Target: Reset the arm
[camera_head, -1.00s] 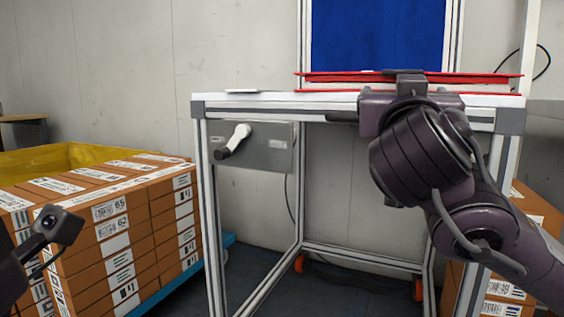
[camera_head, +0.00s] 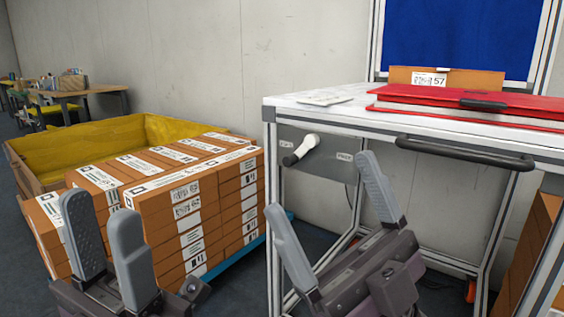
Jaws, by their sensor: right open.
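My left gripper (camera_head: 103,238) is at the lower left. Its two grey fingers point up and stand apart, with nothing between them. My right gripper (camera_head: 328,212) is at the lower middle, in front of the workbench (camera_head: 300,108). Its grey fingers are wide apart and empty. Both grippers are clear of the boxes and the bench top. My arms behind the grippers are mostly out of view below.
Stacked brown boxes (camera_head: 168,232) with labels stand at the left. A yellow bin (camera_head: 75,142) is behind them.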

